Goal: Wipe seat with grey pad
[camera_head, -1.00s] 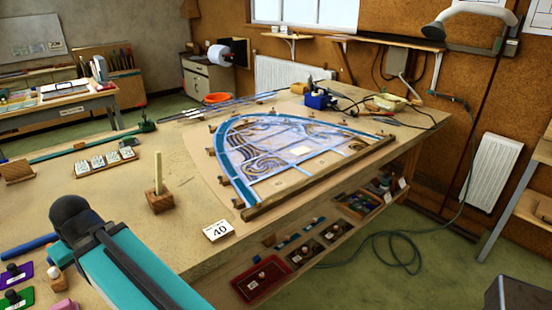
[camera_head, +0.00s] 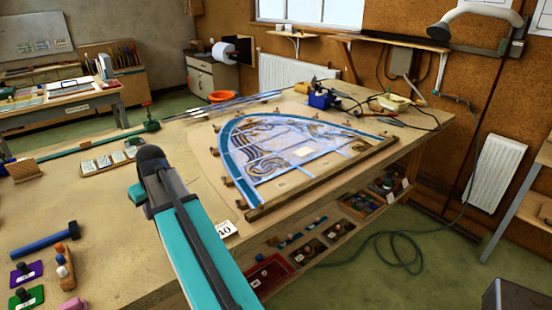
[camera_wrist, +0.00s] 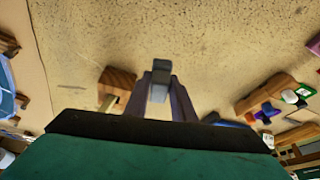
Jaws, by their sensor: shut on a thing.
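My gripper (camera_wrist: 161,92) shows in the wrist view, shut on a small grey block-shaped thing (camera_wrist: 160,66) that looks like the grey pad. It is over the bare wooden bench top, and I cannot tell whether the pad touches it. In the head view my teal arm hides the fingers and the pad. The leaded panel (camera_head: 290,140) lies on the bench to the right of my arm, with a pale square patch (camera_head: 303,151) among its pieces. I cannot tell for sure which spot is the seat.
A wooden block (camera_wrist: 119,80) with a pale peg stands left of my gripper. A wooden bar (camera_head: 320,184) edges the panel. A hammer (camera_head: 45,240) and coloured pads with knobs (camera_head: 27,272) lie at left. A soldering station (camera_head: 320,100) stands behind the panel.

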